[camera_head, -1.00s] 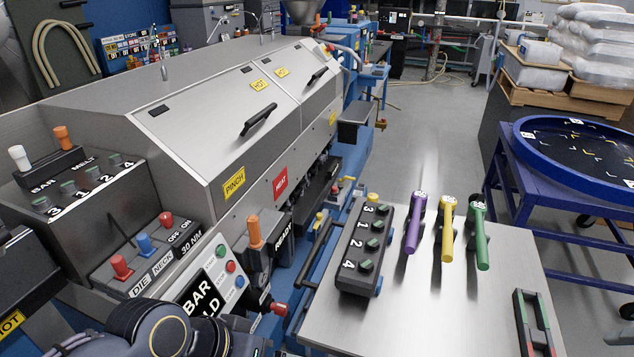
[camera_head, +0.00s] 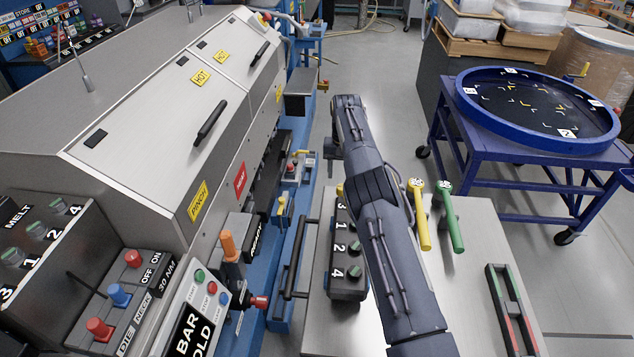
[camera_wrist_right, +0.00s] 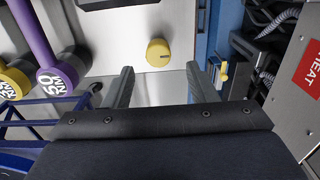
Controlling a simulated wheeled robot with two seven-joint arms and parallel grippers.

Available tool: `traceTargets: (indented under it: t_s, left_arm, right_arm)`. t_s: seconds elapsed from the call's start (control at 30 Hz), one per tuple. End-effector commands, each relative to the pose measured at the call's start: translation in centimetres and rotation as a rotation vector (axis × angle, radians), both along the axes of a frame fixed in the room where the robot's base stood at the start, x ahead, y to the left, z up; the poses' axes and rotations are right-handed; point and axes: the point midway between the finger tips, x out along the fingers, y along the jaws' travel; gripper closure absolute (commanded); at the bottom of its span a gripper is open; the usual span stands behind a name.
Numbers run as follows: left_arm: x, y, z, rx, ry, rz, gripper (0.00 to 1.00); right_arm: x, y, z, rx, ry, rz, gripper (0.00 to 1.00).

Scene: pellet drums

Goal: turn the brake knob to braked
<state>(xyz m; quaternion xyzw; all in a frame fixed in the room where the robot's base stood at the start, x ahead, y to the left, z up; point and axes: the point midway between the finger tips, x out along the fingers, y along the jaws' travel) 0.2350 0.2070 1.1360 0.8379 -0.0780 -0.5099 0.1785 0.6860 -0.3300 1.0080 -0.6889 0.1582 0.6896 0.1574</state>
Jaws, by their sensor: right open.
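A round yellow knob (camera_wrist_right: 158,52) with a dark line across its face shows in the right wrist view, on a pale metal face; I take it for the brake knob. No braked marking is readable. My right gripper (camera_wrist_right: 160,83) is open and empty. Its two fingers point toward the knob, one to either side below it in the picture, and look apart from it. In the head view my right arm reaches over the steel cart top (camera_head: 465,300) to beyond its far end. The fingers are hidden there. My left gripper is in neither view.
A numbered switch box (camera_head: 347,283), a yellow-handled tool (camera_head: 422,220) and a green-handled one (camera_head: 452,222) are on the cart. A purple handle (camera_wrist_right: 42,35) shows near the knob. The machine (camera_head: 150,130) stands left, a blue round table (camera_head: 540,145) right.

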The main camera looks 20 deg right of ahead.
Motion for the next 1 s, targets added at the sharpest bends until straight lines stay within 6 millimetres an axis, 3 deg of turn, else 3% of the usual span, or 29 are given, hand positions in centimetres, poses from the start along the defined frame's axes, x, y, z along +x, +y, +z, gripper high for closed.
traceTargets:
  t_s: [0.5, 0.83, 1.0]
  left_arm:
    - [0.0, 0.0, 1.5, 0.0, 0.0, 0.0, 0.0]
    - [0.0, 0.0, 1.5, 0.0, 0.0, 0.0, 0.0]
    - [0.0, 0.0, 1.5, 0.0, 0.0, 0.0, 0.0]
  right_arm:
    - [0.0, 0.0, -6.9, -0.001, 0.0, 0.001, 0.48]
    - [0.0, 0.0, -7.5, 0.0, -0.001, 0.0, 0.48]
    - [0.0, 0.0, -7.4, 0.0, -0.001, 0.0, 0.69]
